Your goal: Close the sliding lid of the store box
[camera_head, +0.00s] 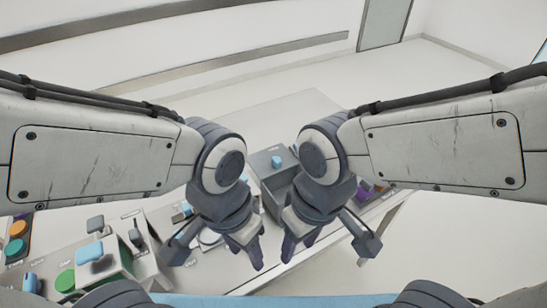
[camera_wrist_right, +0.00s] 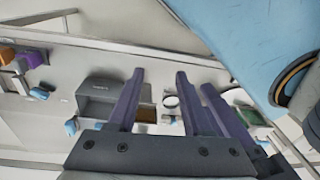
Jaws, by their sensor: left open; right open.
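The store box (camera_head: 268,158) is a grey box on the table, partly hidden behind my arms in the head view. How far the lid stands open is unclear. My left gripper (camera_head: 249,256) is open and empty, pointing down on the near side of the box. My right gripper (camera_head: 298,249) is open and empty beside it, apart from the box.
Purple things (camera_head: 364,190) lie right of the box. A white ring (camera_wrist_right: 169,101) lies beside it. The table's far part is bare.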

